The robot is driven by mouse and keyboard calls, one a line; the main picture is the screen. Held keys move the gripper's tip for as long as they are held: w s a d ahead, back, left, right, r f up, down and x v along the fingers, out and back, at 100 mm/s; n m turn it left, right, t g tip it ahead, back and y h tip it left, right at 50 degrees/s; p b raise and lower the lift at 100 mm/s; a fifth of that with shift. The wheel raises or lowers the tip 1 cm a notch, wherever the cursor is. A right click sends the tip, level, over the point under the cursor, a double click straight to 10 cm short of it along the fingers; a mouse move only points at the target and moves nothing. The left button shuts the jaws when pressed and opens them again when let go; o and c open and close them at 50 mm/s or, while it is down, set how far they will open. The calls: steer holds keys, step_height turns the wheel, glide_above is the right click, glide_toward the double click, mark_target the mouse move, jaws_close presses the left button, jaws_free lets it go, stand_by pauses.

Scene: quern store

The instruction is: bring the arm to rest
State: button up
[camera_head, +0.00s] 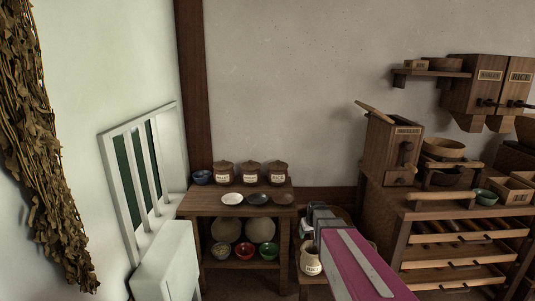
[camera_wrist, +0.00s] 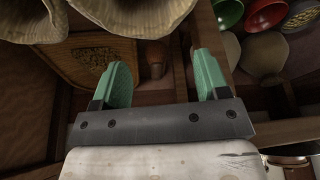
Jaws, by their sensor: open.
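My gripper (camera_wrist: 163,80) is open in the wrist view, its two green-padded fingers well apart with nothing held between them. In the head view my arm reaches in from the bottom right as a magenta link. My gripper (camera_head: 318,220) shows there as a grey and dark shape right of the low wooden shelf unit (camera_head: 236,207); its fingertips cannot be made out. Beyond the fingers in the wrist view are a wooden panel with a dark speckled patch (camera_wrist: 92,56) and pale sack-like mouths (camera_wrist: 140,16).
The shelf unit bears lidded brown jars (camera_head: 249,172), small dishes and, below, a red bowl (camera_head: 245,251) and a green bowl (camera_head: 269,251). A pale labelled jar (camera_head: 310,264) stands close by my arm. A wooden drawer cabinet (camera_head: 455,248) is at right, a white window shutter (camera_head: 107,149) at left.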

steer(key=s+r+m+g, duration=0.1)
steer(key=s, duration=0.9)
steer(key=s+r+m+g, duration=0.1)
steer(key=s+r+g, duration=0.1)
steer(key=s, duration=0.9)
steer(key=shift+a+g+h, duration=0.3)
steer(key=shift+a+h, duration=0.05)
steer(key=shift+h, duration=0.05)
